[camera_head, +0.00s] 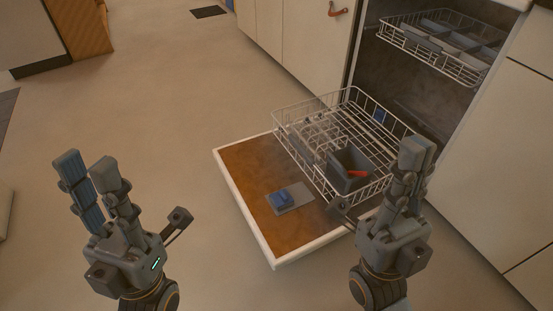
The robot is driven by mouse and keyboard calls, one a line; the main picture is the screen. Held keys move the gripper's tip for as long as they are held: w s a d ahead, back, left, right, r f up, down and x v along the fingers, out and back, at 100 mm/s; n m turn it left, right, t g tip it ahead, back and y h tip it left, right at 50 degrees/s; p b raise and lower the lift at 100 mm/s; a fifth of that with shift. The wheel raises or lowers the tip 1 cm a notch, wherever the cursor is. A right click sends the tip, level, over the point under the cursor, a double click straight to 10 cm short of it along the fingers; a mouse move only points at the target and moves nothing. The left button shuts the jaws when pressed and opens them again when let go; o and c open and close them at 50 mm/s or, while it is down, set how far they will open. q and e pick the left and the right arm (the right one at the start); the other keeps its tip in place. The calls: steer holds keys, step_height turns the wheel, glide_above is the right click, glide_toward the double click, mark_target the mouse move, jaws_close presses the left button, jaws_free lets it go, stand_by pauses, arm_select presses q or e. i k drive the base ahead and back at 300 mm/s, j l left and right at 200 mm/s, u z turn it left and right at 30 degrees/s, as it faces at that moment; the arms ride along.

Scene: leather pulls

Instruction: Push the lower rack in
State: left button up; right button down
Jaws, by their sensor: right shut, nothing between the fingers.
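The lower rack (289,113), a white wire basket, is pulled out of the dishwasher over its lowered door (237,180). A dark grey cutlery basket (349,171) with a red item stands in its near right part. My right gripper (378,182) is shut and empty, in front of the rack's near right corner and hiding part of it. I cannot tell whether it touches the rack. My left gripper (130,188) is open and empty, left of the door and well away from the rack.
The upper rack (432,54) sits at the dishwasher opening, above the lower one. Cabinets flank the dishwasher. The floor (170,90) to the left is clear.

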mark_target(298, 147)
steer(key=j+z, duration=0.5)
steer(key=j, duration=0.85)
steer(key=i+j+z, duration=0.15)
steer(key=j, duration=0.2)
steer(key=i+j+z, duration=0.1)
steer(key=i+j, duration=0.15)
steer(key=i+j+z, duration=0.15)
steer(key=j, duration=0.35)
steer(key=i+j+z, duration=0.15)
steer(key=j, duration=0.25)
steer(key=i+j, duration=0.1)
steer(key=i, duration=0.25)
steer(key=i+j+z, duration=0.1)
steer(key=i, duration=0.25)
